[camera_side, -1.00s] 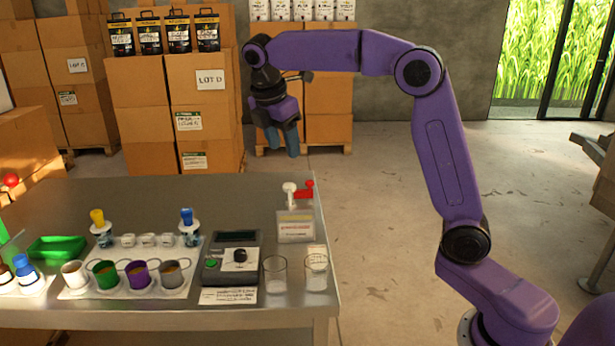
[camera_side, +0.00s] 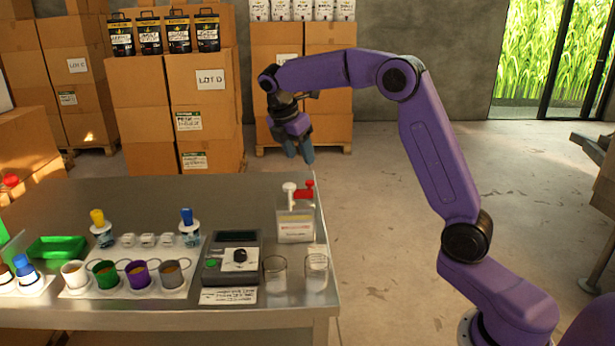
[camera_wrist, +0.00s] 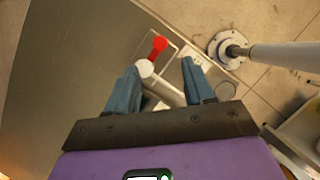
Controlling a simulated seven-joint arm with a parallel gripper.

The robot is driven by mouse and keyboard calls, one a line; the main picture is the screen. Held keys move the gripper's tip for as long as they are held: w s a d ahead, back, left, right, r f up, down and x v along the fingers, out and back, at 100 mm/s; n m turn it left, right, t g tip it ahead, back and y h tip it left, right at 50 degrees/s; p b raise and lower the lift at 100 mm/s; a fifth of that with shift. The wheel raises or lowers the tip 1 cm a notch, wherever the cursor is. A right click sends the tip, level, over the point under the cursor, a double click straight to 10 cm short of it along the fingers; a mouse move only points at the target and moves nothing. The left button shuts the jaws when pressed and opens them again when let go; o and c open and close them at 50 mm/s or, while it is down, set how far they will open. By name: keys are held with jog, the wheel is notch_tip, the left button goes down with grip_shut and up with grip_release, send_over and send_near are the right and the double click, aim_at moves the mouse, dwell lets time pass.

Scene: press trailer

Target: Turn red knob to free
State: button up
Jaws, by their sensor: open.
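The red knob (camera_side: 309,187) stands on a small labelled box (camera_side: 296,226) at the table's right end, beside a white knob (camera_side: 289,188). In the wrist view the red knob (camera_wrist: 159,43) is an elongated handle, with the round white knob (camera_wrist: 145,68) just below it. My gripper (camera_side: 299,158) is open and empty, in the air above and behind the box. In the wrist view its two blue fingers (camera_wrist: 160,70) point toward the knobs, with the white knob near the left fingertip. It touches neither knob. The label text is too small to read.
Two clear glasses (camera_side: 276,274) stand in front of the box, with a grey device (camera_side: 232,261) with a black dial left of them. Several coloured cups (camera_side: 139,274) stand further left. The table's (camera_side: 335,290) right edge is close to the box. The back middle of the table is clear.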

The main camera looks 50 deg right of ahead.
aim_at(309, 181)
jog(key=x, duration=0.8)
jog(key=shift+d+f, duration=0.15)
jog(key=shift+f, duration=0.25)
grip_shut()
